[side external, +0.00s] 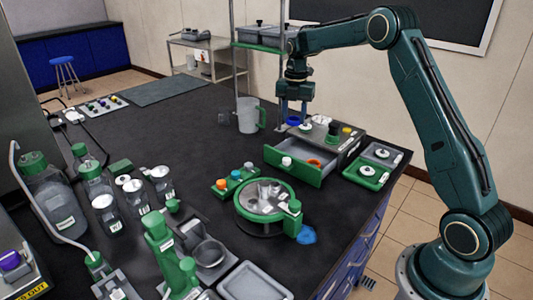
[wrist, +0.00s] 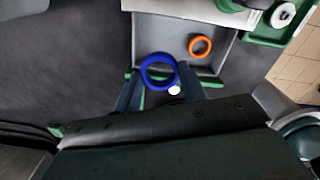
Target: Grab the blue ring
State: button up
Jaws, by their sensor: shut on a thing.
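The blue ring (wrist: 144,76) sits between the fingertips of my gripper (wrist: 160,80) in the wrist view. It also shows as a small blue patch (side external: 293,121) low between the fingers in the side view. My gripper (side external: 294,113) points down and is shut on the ring. It holds the ring above the work surface, near the back of the open grey drawer (side external: 283,167). How the fingers grip the ring's band is partly hidden.
An orange ring (side external: 314,162) lies in the open drawer. A white-knobbed green tray (side external: 371,177) is to its right. A clear jug (side external: 248,116) stands left of my gripper. A round green-rimmed device (side external: 243,212) stands in front. The dark bench left of the jug is mostly clear.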

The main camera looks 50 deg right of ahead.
notch_tip(320, 180, up, 7)
dwell(0.3)
dwell(0.5)
